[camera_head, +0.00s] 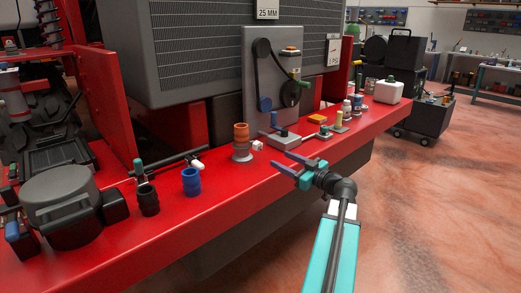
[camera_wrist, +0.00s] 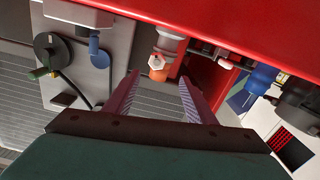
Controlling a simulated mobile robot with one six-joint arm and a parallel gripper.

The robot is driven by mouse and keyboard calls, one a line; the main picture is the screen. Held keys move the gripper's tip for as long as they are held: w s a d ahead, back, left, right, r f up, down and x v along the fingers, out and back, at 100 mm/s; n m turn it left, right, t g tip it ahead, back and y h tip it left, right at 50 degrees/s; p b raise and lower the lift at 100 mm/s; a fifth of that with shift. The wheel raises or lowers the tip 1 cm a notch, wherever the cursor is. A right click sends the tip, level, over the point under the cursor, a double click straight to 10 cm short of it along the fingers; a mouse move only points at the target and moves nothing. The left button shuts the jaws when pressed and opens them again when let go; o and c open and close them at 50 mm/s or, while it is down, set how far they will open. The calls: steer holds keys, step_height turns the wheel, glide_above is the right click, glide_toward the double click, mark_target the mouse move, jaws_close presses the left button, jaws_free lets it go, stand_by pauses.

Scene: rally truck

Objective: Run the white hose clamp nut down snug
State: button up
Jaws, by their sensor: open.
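The white hose clamp nut (camera_head: 258,145) sticks out from the right side of a grey fitting with an orange hose end (camera_head: 241,132) on the red ledge. In the wrist view the white nut (camera_wrist: 156,61) shows against the orange hose (camera_wrist: 160,73), just beyond and between my fingertips. My gripper (camera_head: 281,159) is open and empty, to the right of the nut and a little lower in the head view. A clear gap separates it from the nut. In the wrist view my gripper's two fingers (camera_wrist: 159,78) are spread apart.
A blue-handled clamp (camera_head: 283,131) and a grey plate with a belt and pulleys (camera_head: 272,75) stand behind. The ledge's front strip (camera_head: 225,205) is bare.

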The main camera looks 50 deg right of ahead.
mark_target(259, 148)
steer(key=shift+d, duration=0.25)
steer(key=w, duration=0.4)
steer(key=w+p, duration=0.1)
steer(key=w, duration=0.4)
steer(key=w+p, duration=0.1)
steer(key=w, duration=0.3)
steer(key=shift+w+d, duration=0.15)
steer(key=shift+d, duration=0.25)
steer(key=c, duration=1)
steer(key=shift+a+f, duration=0.15)
steer(key=shift+a, duration=0.25)
steer(key=shift+d, duration=0.25)
steer(key=shift+c, duration=0.2)
